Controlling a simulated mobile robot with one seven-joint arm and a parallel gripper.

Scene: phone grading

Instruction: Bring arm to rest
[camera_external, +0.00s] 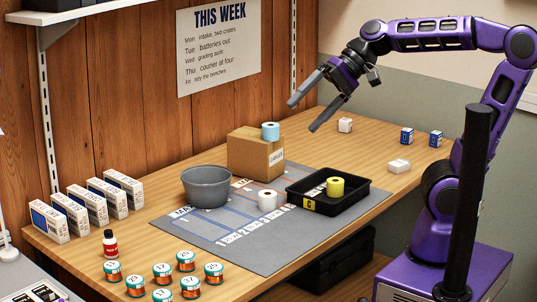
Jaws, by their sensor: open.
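My purple arm reaches up and over the right part of the table. My gripper (308,106) is open, with its two dark fingers apart and nothing between them. It hangs in the air above the back part of the wooden table (382,135), pointing down and left. It is clear of the cardboard box and the small boxes.
A grey mat (262,252) bears a grey bowl (206,188), a cardboard box (250,160) with a blue roll (270,131) on top, a white roll (267,200) and a black tray (300,201) holding a yellow roll (335,187). Several jars (161,273) stand in front.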

